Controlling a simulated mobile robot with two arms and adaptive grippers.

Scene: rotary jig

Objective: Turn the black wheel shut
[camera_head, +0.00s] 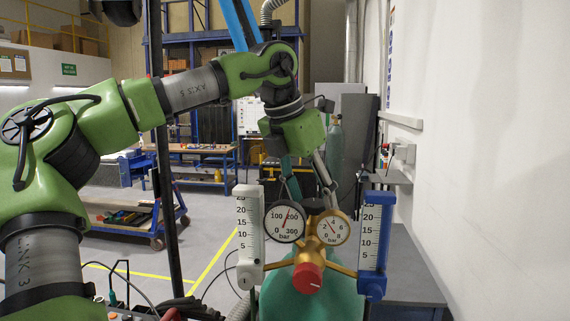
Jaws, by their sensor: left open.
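A small black wheel (314,205) sits on top of a brass regulator, between two round gauges, and is partly hidden. The left gauge (285,221) has a dark rim and the right gauge (332,228) a brass rim. A red knob (308,278) with a white mark faces me below them, in front of a green gas cylinder (325,302). My left gripper (311,188) points down from above with its fingers spread, near or just behind the black wheel. I cannot tell whether a finger touches the wheel. My right gripper is out of view.
A white flowmeter (249,235) stands left of the gauges and a blue one (375,240) right of them, close on both sides. A grey bench (405,265) and white wall are at the right. A blue cart (135,218) stands on the floor at the left.

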